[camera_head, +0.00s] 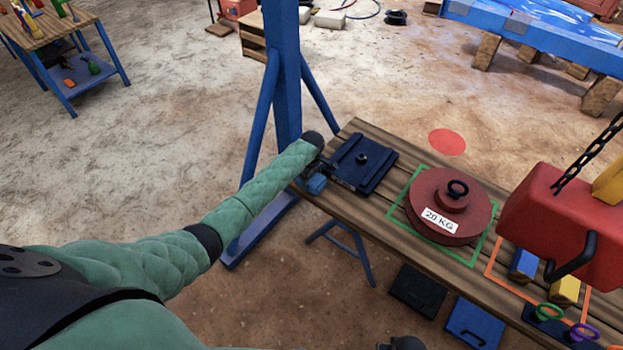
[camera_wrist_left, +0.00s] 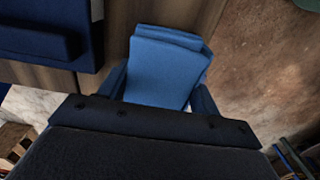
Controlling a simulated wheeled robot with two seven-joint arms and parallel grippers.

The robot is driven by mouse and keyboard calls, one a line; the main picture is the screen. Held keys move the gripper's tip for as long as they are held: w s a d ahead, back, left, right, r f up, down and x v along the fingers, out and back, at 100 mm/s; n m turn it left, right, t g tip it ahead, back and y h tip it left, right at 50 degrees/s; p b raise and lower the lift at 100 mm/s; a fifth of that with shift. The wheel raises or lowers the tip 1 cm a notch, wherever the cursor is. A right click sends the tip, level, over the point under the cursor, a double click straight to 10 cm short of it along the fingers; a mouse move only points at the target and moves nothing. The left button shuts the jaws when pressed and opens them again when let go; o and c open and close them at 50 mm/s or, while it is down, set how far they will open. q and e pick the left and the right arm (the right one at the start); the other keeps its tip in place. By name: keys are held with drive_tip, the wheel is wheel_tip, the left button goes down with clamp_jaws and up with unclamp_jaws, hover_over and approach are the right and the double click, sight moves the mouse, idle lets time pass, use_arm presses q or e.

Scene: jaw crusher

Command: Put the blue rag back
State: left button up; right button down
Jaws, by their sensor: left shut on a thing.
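The blue rag (camera_wrist_left: 168,68) is a folded light-blue cloth between the fingers of my left gripper (camera_wrist_left: 160,88) in the left wrist view. In the head view a small part of the blue rag (camera_head: 316,184) shows at the left end of the wooden bench, beside my left gripper (camera_head: 318,174). The gripper is shut on the rag, and my wrist partly hides it. I cannot tell whether the rag touches the bench top. My right gripper cannot be made out.
The wooden bench (camera_head: 385,206) carries a dark blue plate (camera_head: 363,163) close to the gripper, a red 20 KG weight (camera_head: 440,200) and coloured blocks. A blue post (camera_head: 283,75) stands just behind my left arm. A red block (camera_head: 560,215) hangs by a chain at right.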

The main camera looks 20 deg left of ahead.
use_arm(q)
drive_tip(key=o, duration=0.9)
drive_tip(key=shift+f, duration=0.1)
drive_tip(key=shift+r, duration=0.4)
wheel_tip(320, 180, up, 11)
drive_tip(key=b, duration=0.2)
drive_tip(key=s+d+f+m, duration=0.35)
drive_tip(key=s+f, duration=0.35)
drive_tip(key=s, duration=0.4)
drive_tip(key=s+d+f+m, duration=0.35)
drive_tip(key=s+f, duration=0.25)
drive_tip(key=s, duration=0.5)
drive_tip(key=s+m, duration=0.3)
drive_tip(key=s, duration=0.6)
drive_tip(key=s+f+m+t, duration=0.1)
drive_tip(key=s+m, duration=0.2)
drive_tip(key=s, duration=0.6)
drive_tip(key=s+m+h, duration=0.1)
drive_tip(key=s+m, duration=0.2)
drive_tip(key=s, duration=0.6)
drive_tip(key=shift+d+f, duration=0.2)
drive_tip(key=shift+f, duration=0.2)
use_arm(e)
wheel_tip(320, 180, up, 7)
drive_tip(key=shift+w+a, duration=0.3)
drive_tip(key=shift+w, duration=0.1)
